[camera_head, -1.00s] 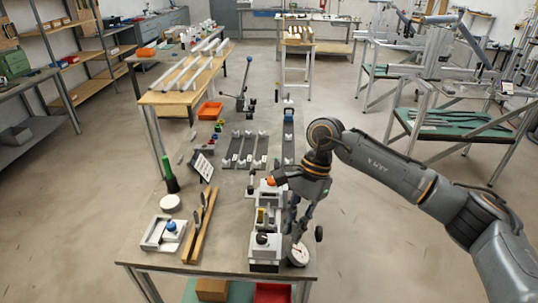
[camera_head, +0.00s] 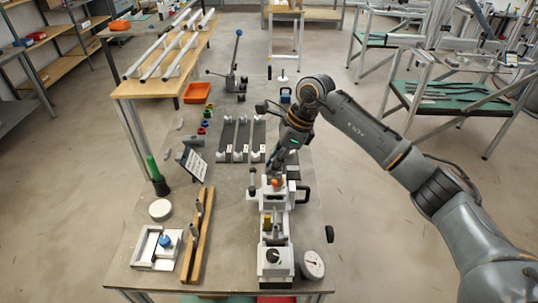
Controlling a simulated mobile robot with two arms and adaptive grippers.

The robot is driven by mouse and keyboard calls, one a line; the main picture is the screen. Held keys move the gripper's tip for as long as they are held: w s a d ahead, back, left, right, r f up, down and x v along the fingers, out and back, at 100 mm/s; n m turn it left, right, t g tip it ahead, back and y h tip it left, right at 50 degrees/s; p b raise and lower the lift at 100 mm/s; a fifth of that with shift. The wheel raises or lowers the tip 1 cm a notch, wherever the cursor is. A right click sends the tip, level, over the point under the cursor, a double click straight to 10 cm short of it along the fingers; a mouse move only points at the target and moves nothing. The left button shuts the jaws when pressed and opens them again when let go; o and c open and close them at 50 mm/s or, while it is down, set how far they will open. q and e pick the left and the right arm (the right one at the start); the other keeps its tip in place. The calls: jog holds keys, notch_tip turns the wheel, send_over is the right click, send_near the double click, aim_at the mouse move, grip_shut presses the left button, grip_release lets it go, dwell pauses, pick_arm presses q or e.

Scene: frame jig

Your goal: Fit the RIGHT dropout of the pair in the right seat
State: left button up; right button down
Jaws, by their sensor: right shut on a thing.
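My right gripper (camera_head: 279,172) reaches down at the far end of the white and grey jig (camera_head: 275,256), close behind its orange knob (camera_head: 277,184). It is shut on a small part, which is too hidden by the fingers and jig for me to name. I cannot tell whether that part touches a seat. My left gripper is not in view.
A round dial gauge (camera_head: 312,265) stands right of the jig's near end. A tray with a blue knob (camera_head: 143,251), a white disc (camera_head: 160,209) and a green-handled tool (camera_head: 156,175) are at the left. A dark rack (camera_head: 226,140) lies behind the gripper.

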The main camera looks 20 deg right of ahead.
aim_at(275, 177)
jog(key=f+b, duration=0.1)
jog(key=f, duration=0.1)
jog(key=s+f+b, duration=0.1)
jog(key=f, duration=0.1)
jog(key=shift+f, duration=0.8)
notch_tip(275, 177, down, 2)
jog(key=shift+b, duration=0.65)
pick_arm(q)
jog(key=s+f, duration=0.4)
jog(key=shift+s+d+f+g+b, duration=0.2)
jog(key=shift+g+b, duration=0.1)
jog(key=shift+b, duration=0.1)
pick_arm(e)
jog(key=shift+f, duration=0.2)
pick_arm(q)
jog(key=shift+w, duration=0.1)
